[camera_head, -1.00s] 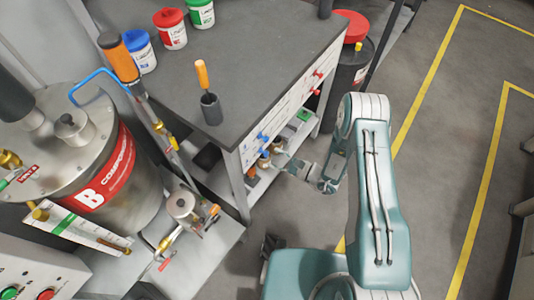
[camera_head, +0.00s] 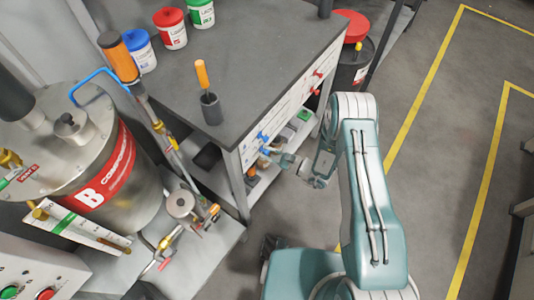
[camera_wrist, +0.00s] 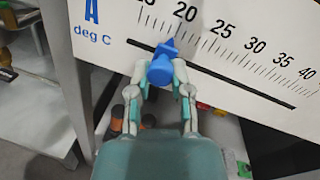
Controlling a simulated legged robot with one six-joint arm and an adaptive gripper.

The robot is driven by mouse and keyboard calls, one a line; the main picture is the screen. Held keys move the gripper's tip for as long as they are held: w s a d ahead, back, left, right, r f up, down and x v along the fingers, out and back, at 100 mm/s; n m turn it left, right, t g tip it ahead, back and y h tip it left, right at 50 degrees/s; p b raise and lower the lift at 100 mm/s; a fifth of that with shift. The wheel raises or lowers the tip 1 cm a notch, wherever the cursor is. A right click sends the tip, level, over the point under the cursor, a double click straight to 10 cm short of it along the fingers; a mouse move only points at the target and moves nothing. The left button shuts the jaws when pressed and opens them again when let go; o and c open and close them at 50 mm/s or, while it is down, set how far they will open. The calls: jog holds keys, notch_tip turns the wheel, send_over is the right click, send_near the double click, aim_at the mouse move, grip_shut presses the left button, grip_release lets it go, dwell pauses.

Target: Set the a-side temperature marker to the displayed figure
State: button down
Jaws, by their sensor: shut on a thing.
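The blue a-side marker (camera_wrist: 160,66) sits on the dark slot of the white scale panel (camera_wrist: 215,68), which bears a blue "A" and "deg C". Its pointed upper end is close to the 20 mark; the exact reading is hard to tell. My gripper (camera_wrist: 160,72) is shut on the marker's round knob, with one finger on each side. In the head view my gripper (camera_head: 272,154) is at the near left end of the panel under the bench top. No display with a figure is readable in these frames.
A grey bench (camera_head: 250,60) carries several tubs and a holder with an orange-handled tool. Red knobs (camera_head: 318,74) are farther along the panel. A steel tank (camera_head: 105,160) and valves stand at left. A lower shelf is below the panel. Floor at right is clear.

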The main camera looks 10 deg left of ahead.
jog(key=w, duration=0.1)
jog(key=w+d, duration=0.1)
jog(key=w, duration=0.1)
jog(key=shift+w+d, duration=0.15)
jog(key=c, duration=0.5)
grip_release()
jog(key=shift+c, duration=0.2)
jog(key=v, duration=1.2)
jog(key=shift+f, duration=0.1)
